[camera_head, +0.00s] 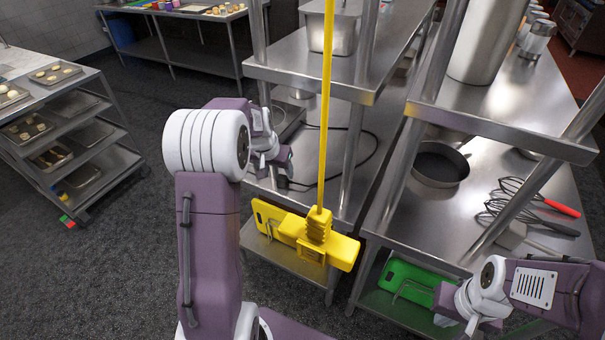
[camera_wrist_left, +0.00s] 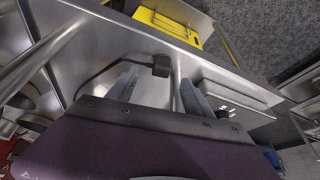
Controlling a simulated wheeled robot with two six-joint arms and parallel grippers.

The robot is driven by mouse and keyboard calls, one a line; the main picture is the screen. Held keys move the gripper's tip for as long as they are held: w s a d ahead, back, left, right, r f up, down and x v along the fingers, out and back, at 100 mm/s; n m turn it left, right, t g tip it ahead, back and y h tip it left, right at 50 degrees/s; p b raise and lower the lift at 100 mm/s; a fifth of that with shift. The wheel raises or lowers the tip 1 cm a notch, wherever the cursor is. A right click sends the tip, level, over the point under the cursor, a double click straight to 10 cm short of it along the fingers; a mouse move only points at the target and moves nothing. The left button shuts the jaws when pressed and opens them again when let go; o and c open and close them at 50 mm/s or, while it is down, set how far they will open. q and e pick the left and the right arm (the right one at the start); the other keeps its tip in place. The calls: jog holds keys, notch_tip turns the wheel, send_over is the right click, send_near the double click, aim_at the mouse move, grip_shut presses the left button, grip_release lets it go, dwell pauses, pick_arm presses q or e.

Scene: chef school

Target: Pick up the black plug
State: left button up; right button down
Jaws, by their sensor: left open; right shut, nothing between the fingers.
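The black plug (camera_wrist_left: 160,66) lies at the end of a black cable on the steel table. It shows in the left wrist view just beyond the fingertips and between their lines. In the head view a small dark piece, apparently the plug (camera_head: 283,182), sits just below my left gripper (camera_head: 284,163). My left gripper (camera_wrist_left: 158,78) is open and empty, with a finger on each side below the plug. I cannot tell its height above the table. My right gripper (camera_head: 470,318) is shut and empty at the lower right, near the green holder.
Steel table posts (camera_head: 352,150) and a yellow vertical pole with a yellow mop head (camera_head: 316,240) stand close to my left arm. A flat metal appliance (camera_wrist_left: 235,92) lies right of the plug. A pan (camera_head: 440,165) and whisks (camera_head: 525,195) are at right.

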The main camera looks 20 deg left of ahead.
aim_at(280, 181)
pick_arm(q)
jog(key=x, duration=0.3)
jog(key=shift+s+a+f, duration=0.15)
jog(key=shift+a+f, duration=0.1)
jog(key=shift+w+f, duration=0.25)
jog(key=x, duration=0.2)
jog(key=p+x, duration=0.1)
jog(key=shift+s+f, duration=0.1)
jog(key=shift+f, duration=0.3)
jog(key=shift+w+a+f, duration=0.1)
jog(key=shift+w+f, duration=0.2)
jog(key=shift+f, duration=0.1)
grip_shut()
pick_arm(e)
jog(key=shift+s+a+r, duration=0.15)
jog(key=shift+r, duration=0.25)
jog(key=shift+s+a+r, duration=0.1)
jog(key=shift+r, duration=0.3)
